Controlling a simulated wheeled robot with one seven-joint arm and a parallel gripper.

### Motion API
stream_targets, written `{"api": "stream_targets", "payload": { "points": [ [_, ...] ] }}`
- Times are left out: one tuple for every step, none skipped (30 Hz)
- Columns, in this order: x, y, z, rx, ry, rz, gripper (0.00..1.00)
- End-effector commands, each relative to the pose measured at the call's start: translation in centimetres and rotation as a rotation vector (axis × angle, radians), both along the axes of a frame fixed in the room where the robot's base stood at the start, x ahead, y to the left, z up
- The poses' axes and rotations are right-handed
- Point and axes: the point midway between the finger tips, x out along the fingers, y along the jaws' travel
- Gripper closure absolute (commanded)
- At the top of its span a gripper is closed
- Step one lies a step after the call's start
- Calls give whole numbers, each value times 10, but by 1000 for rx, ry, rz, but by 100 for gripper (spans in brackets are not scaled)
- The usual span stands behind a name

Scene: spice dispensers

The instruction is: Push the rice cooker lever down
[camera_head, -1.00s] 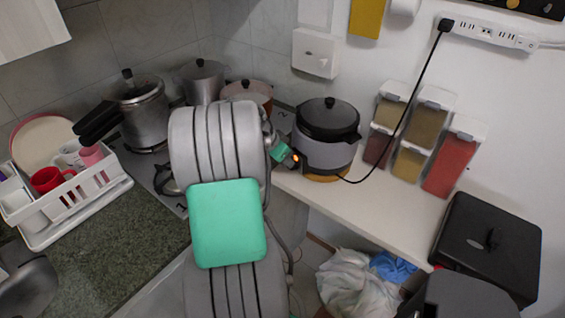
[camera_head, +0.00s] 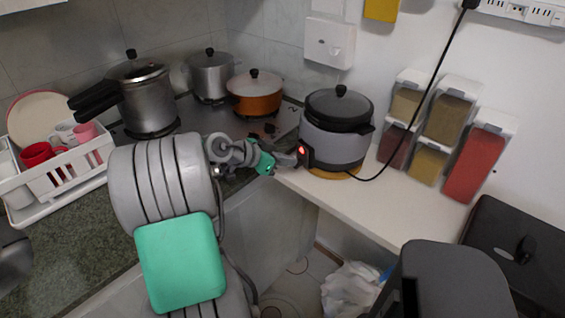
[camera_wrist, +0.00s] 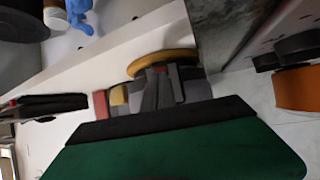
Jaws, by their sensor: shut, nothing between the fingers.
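The rice cooker (camera_head: 338,148) is grey with a black lid and stands upright on a round wooden mat (camera_head: 330,174) on the white counter. A small dark switch housing (camera_head: 304,156) with a lit red light sits low on its left side. My gripper (camera_head: 296,160) is shut and empty, its tips right beside that housing. I cannot tell whether they touch, and the lever's position is too small to make out. In the wrist view my shut fingers (camera_wrist: 165,90) point towards the mat (camera_wrist: 160,59) and hide most of what lies beyond them.
Spice dispensers (camera_head: 448,118) stand right of the cooker. A black cord (camera_head: 421,102) runs from the wall strip past it. An orange pot (camera_head: 254,98) and steel pots stand on the stove behind my arm. The white counter (camera_head: 390,210) in front is clear.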

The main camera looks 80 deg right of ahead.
Motion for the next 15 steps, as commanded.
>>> {"api": "stream_targets", "payload": {
  "points": [
    [1, 0, 3, -1, -1, 2, 100],
    [2, 0, 5, -1, -1, 3, 100],
    [2, 0, 7, -1, -1, 4, 100],
    [2, 0, 8, -1, -1, 4, 100],
    [2, 0, 10, -1, -1, 4, 100],
    [2, 0, 12, -1, -1, 5, 100],
    [2, 0, 13, -1, -1, 5, 100],
    [2, 0, 14, -1, -2, 5, 100],
    [2, 0, 15, 0, -1, 5, 100],
    [2, 0, 15, 0, -1, 5, 100],
    [2, 0, 15, 0, -1, 4, 100],
    [2, 0, 15, 0, -1, 4, 100],
    [2, 0, 15, 0, -1, 4, 100],
    [2, 0, 15, 0, -1, 4, 100],
    [2, 0, 15, 0, -1, 4, 100]
  ]
}}
